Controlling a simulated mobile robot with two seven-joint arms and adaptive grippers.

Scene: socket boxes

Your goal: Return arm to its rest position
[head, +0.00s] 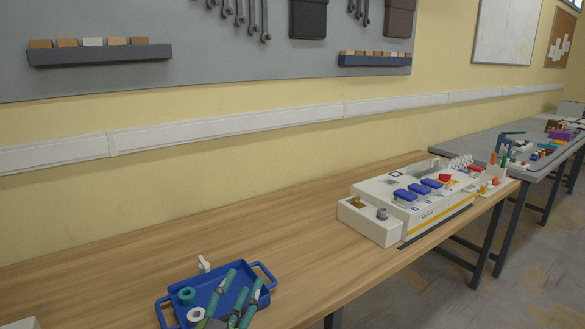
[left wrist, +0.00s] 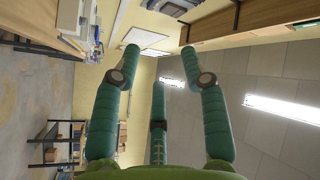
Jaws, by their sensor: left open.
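My left gripper (head: 243,285) shows at the bottom of the head view as teal-green fingers with grey joints. In that picture it overlaps the right half of the blue tray; I cannot tell its height above it. In the left wrist view the three green fingers (left wrist: 160,58) are spread apart with nothing between them. They point towards a wall with a white board, not down at the table. The left arm behind the gripper is out of the head view. My right gripper is in neither view.
The blue tray (head: 163,313) holds a teal ring (head: 187,296) and a white ring (head: 195,315). A white socket box (head: 375,225) with blue covers stands further right on the wooden table (head: 290,240). The tabletop between them is clear. A grey bench (head: 480,137) with small items stands beyond.

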